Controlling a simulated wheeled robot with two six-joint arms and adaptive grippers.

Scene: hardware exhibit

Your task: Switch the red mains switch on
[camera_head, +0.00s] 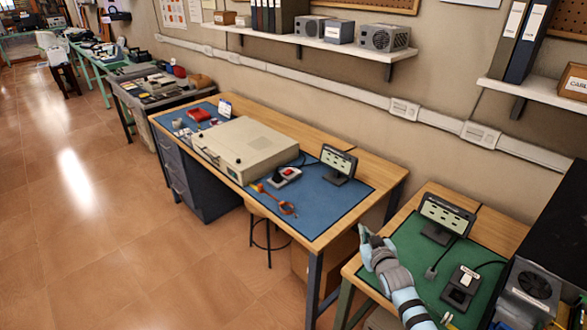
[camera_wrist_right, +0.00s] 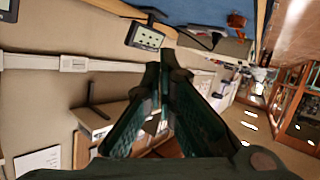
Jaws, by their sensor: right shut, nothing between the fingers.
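A small box with a red switch (camera_head: 288,172) sits on the blue mat of the middle bench, beside a beige case. The switch position is too small to tell. My right gripper (camera_head: 366,234) is shut and empty. It is in the air near the left edge of the green-matted bench, to the right of and apart from the red switch. In the right wrist view its two dark fingers (camera_wrist_right: 160,62) come together at the tips. My left gripper is not in view.
A beige case (camera_head: 245,148) and a small display stand (camera_head: 338,163) flank the red switch. An orange-handled cable (camera_head: 281,205) lies in front. The green mat (camera_head: 413,245) holds another display (camera_head: 445,217) and a dark switch box (camera_head: 462,287). Open floor lies left.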

